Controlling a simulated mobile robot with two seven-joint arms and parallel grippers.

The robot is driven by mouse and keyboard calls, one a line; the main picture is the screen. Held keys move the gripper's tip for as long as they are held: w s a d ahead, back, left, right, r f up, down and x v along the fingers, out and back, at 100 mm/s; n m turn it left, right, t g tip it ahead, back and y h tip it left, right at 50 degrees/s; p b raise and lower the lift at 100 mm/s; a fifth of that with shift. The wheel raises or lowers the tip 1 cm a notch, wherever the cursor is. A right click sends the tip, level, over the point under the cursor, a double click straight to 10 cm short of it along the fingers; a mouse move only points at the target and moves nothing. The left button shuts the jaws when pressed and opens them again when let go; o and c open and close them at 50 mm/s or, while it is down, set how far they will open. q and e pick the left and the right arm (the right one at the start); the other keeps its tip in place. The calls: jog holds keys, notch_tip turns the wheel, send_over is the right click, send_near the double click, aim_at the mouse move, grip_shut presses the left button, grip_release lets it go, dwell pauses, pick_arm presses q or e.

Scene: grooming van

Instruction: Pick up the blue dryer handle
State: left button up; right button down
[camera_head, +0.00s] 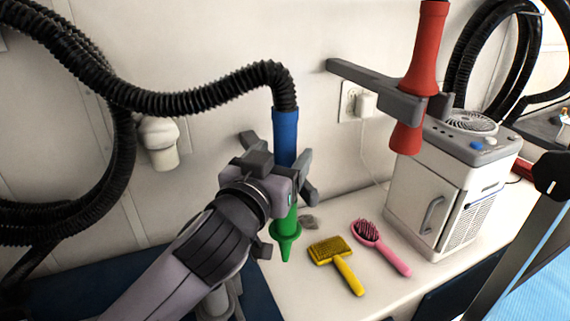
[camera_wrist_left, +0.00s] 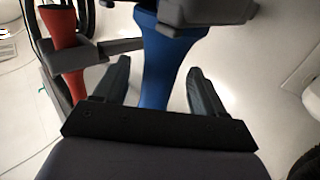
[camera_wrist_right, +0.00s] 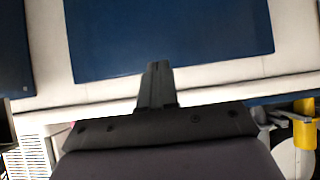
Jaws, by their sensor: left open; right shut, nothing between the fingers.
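The blue dryer handle (camera_head: 285,132) hangs upright at the wall, with a black hose at its top and a green nozzle (camera_head: 286,232) below. In the left wrist view the blue handle (camera_wrist_left: 168,70) runs between the fingers of my left gripper (camera_wrist_left: 160,75), with a gap on each side. My left gripper (camera_head: 279,160) is open around it in the head view and hides its middle. A grey bracket (camera_wrist_left: 205,12) sits at the handle's far part. My right gripper (camera_wrist_right: 157,85) is shut and empty in the right wrist view, away from the handle.
A red dryer handle (camera_head: 424,50) sits in a grey bracket (camera_head: 368,82) to the right. A white dryer box (camera_head: 424,190), a yellow brush (camera_head: 335,259) and a pink brush (camera_head: 382,248) stand or lie on the white counter (camera_head: 300,285). A black hose (camera_head: 190,101) loops at left.

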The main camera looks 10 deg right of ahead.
pick_arm(q)
jog(key=shift+x, duration=1.05)
jog(key=c, duration=1)
jog(key=shift+r, duration=0.1)
jog(key=shift+c, duration=0.7)
jog(key=shift+r, duration=0.1)
